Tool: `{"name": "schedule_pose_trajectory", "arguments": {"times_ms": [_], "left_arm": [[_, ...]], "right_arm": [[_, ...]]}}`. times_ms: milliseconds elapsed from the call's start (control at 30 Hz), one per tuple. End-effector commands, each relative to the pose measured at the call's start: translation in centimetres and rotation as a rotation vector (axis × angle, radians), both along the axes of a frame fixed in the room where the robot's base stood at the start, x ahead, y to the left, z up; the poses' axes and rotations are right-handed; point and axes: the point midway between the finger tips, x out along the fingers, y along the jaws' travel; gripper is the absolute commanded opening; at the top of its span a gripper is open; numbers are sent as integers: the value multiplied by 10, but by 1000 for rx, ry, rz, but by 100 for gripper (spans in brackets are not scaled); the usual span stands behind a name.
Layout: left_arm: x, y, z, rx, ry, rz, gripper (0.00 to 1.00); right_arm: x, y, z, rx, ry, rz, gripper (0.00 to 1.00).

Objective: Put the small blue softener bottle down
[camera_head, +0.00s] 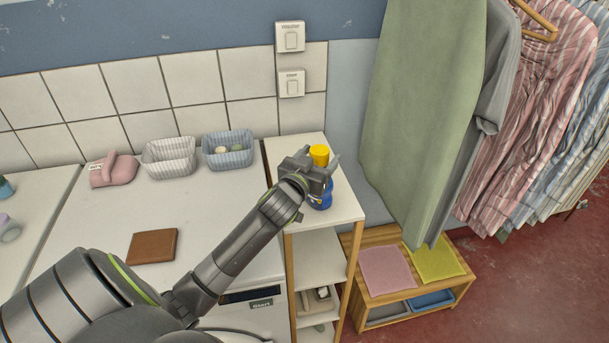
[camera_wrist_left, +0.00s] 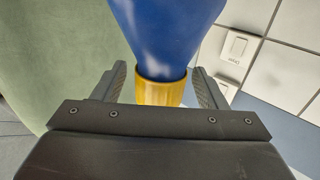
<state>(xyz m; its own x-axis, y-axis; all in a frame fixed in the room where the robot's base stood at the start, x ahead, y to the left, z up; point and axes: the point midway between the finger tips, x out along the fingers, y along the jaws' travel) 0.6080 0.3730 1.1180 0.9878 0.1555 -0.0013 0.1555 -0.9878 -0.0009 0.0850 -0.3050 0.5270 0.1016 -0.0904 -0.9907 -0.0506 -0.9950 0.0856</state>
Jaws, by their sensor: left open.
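The small blue softener bottle (camera_head: 321,197) has a yellow cap (camera_head: 319,152). It appears to stand upright on the white top of the narrow shelf unit (camera_head: 345,208). My left gripper (camera_head: 322,168) is at the bottle's upper part and hides its middle. In the left wrist view the blue body (camera_wrist_left: 165,35) and yellow cap (camera_wrist_left: 160,93) show between the two fingers. The fingers are open, with a gap visible on each side of the cap. My right gripper is not in view.
Two baskets (camera_head: 168,158) (camera_head: 228,150), a pink object (camera_head: 113,170) and a brown folded item (camera_head: 152,246) lie on the white worktop (camera_head: 90,225). A green cloth (camera_head: 420,110) hangs right of the shelf. A wooden bench (camera_head: 405,289) holds pink and yellow cloths. Wall switches (camera_head: 290,37) are behind.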

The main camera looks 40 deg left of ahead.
Motion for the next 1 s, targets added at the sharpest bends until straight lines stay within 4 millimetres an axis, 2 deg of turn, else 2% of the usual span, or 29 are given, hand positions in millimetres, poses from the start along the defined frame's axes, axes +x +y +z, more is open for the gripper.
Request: {"name": "schedule_pose_trajectory", "arguments": {"times_ms": [300, 500, 700, 1000], "left_arm": [[-56, -9, -3, 0, -1, -1, 66], [-84, -13, -2, 1, 0, 0, 66], [-96, -15, 0, -1, -1, 0, 66], [-97, -15, 0, -1, -1, 0, 66]], "right_arm": [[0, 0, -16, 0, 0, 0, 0], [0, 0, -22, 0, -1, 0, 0], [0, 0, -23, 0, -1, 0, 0], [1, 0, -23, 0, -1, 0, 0]]}}
